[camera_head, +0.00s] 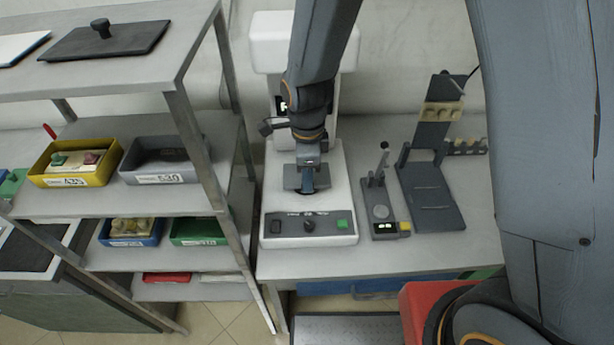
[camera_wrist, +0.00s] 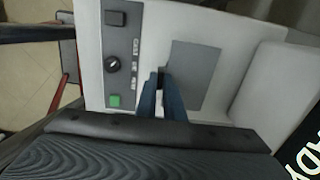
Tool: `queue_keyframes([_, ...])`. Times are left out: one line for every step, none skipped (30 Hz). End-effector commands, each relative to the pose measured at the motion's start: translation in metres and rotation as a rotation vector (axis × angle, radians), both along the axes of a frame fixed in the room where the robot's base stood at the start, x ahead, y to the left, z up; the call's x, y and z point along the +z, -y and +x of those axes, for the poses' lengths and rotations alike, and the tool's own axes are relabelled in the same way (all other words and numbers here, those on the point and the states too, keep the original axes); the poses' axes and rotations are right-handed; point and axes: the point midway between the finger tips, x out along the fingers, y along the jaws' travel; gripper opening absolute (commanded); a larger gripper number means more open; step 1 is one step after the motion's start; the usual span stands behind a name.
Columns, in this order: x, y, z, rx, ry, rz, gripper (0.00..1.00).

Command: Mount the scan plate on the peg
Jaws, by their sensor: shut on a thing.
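The scan plate (camera_head: 292,180) is a flat dark grey rectangle above the white bed of the machine in the middle. It also shows in the wrist view as a grey rectangle (camera_wrist: 197,72) beyond my fingertips. My gripper (camera_head: 309,184) points down at the machine and is shut on the plate's near edge; its blue fingers show in the wrist view (camera_wrist: 161,92). A dark round patch shows just below the plate on the bed. The peg cannot be made out; the plate and gripper cover that area. Whether the plate touches the bed is unclear.
The white machine (camera_head: 338,212) has a front panel with a knob and green button. A small dark device (camera_head: 380,207) and a dark stand (camera_head: 430,198) are to its right. A metal shelf (camera_head: 185,95) with coloured bins is at left.

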Motion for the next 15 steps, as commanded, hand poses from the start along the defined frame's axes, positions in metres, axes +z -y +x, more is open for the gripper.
queue_keyframes([-0.0016,0.0,0.0,0.0,0.0,0.0,0.0])
queue_keyframes([-0.0022,0.0,0.0,0.0,0.0,0.0,0.0])
queue_keyframes([-0.0032,0.0,-0.0001,0.0,0.0,0.0,0.0])
queue_keyframes([-0.0038,0.0,-0.0001,0.0,0.0,0.0,0.0])
queue_keyframes([-0.0045,0.0,-0.0001,0.0,0.0,0.0,0.0])
queue_keyframes([-0.0054,0.0,-0.0001,0.0,-0.001,0.0,0.0])
queue_keyframes([-0.0061,0.0,-0.0001,0.0,-0.001,0.0,0.0])
queue_keyframes([-0.0067,0.0,-0.0001,0.0,0.0,0.0,0.0])
queue_keyframes([-0.0076,0.0,-0.0001,0.0,0.0,0.0,0.0])
queue_keyframes([-0.0077,0.0,-0.0001,0.0,0.0,0.0,0.1])
queue_keyframes([-0.0073,-0.0001,-0.0001,0.0,0.0,0.0,0.15])
queue_keyframes([-0.0071,-0.0001,-0.0001,0.0,0.0,0.0,0.22])
queue_keyframes([-0.0071,-0.0001,-0.0001,0.0,0.0,0.0,0.27])
queue_keyframes([-0.007,-0.0001,-0.0001,0.0,0.0,0.0,0.3])
queue_keyframes([-0.007,-0.0001,0.0,0.0,0.0,0.0,0.3])
